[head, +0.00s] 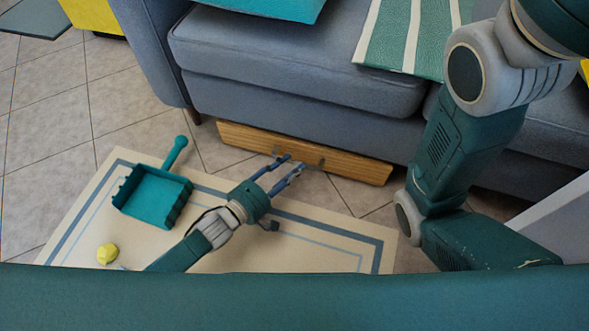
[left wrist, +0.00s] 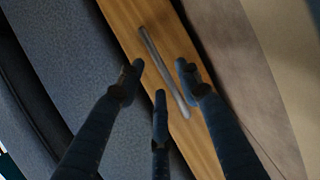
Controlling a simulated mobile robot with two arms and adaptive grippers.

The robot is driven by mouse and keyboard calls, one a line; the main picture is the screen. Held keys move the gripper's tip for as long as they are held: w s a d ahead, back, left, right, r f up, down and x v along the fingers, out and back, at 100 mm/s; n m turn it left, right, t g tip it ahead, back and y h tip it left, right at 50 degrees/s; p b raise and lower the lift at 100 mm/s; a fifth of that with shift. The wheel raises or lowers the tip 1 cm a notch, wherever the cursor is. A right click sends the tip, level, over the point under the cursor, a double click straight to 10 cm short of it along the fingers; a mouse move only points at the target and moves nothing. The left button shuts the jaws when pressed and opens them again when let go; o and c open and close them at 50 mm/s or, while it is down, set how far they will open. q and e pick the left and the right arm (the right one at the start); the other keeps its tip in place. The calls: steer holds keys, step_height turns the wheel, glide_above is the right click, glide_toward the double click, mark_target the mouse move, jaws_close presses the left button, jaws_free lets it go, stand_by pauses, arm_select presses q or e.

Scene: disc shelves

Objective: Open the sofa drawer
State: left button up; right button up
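The sofa drawer (head: 355,166) has a long wooden front low under the grey-blue sofa. It also fills the middle of the left wrist view (left wrist: 200,142). Its thin grey bar handle (left wrist: 154,52) runs along the front. My left gripper (head: 289,163) is at the drawer front, by the handle. In the left wrist view its fingers (left wrist: 159,72) are spread, with the handle passing between them. I cannot tell if they touch it. How far the drawer stands out is unclear. My right arm crosses the right side of the head view; its gripper is out of view.
The sofa (head: 300,65) stands behind the drawer. A cream rug with blue borders (head: 330,258) lies on the tiled floor in front. A teal dustpan-like tray (head: 153,197) and a yellow ball-like thing (head: 107,253) are on the rug at left.

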arm_select(q)
steer(key=shift+b+x, duration=0.4)
steer(key=shift+x, duration=0.75)
jaws_close()
steer(key=shift+s+a, duration=0.1)
steer(key=shift+s, duration=0.05)
